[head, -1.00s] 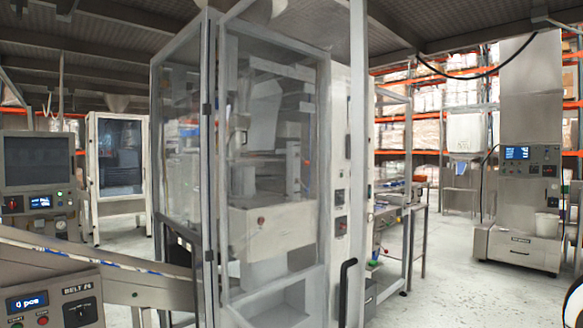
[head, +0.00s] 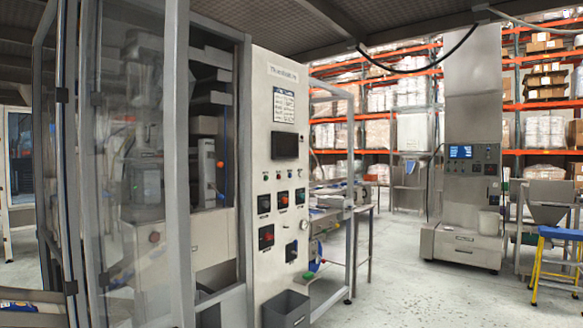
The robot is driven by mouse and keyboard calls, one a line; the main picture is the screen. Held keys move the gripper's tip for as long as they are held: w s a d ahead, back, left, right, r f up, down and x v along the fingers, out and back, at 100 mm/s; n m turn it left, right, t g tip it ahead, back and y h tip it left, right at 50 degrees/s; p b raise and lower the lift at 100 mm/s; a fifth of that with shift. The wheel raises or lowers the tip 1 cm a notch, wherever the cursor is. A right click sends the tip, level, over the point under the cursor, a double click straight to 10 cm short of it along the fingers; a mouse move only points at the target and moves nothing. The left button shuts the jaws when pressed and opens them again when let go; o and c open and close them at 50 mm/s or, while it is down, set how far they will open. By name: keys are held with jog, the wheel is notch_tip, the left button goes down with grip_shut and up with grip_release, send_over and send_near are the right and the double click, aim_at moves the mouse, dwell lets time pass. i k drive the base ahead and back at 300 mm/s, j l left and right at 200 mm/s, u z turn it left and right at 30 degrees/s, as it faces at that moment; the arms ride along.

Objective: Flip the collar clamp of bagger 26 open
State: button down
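A tall bagging machine (head: 252,200) with a clear-panelled enclosure fills the left of the head view. Its light control panel carries a dark screen, several knobs and a label plate too small to read, so I cannot tell if it is bagger 26. Machine parts show dimly behind the clear door (head: 130,225). I cannot make out a collar clamp. My gripper is not in view.
A dark bin (head: 286,309) stands at the panel's foot. A bench (head: 345,215) stands behind the machine. A grey cabinet machine (head: 463,243) and a blue-topped yellow step stool (head: 558,232) stand at right. The pale floor between them is clear.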

aim_at(220, 163)
jog(key=i+l, duration=0.2)
jog(key=i, duration=0.3)
jog(key=i+l+z, duration=0.15)
jog(key=i, duration=0.35)
jog(key=i+j+u, duration=0.15)
jog(key=i+u, duration=0.6)
jog(key=i, duration=0.25)
jog(key=i+l+u, duration=0.25)
jog(key=i+u, duration=0.15)
jog(key=i+l+u, duration=0.2)
jog(key=i, duration=0.6)
jog(key=j, duration=0.1)
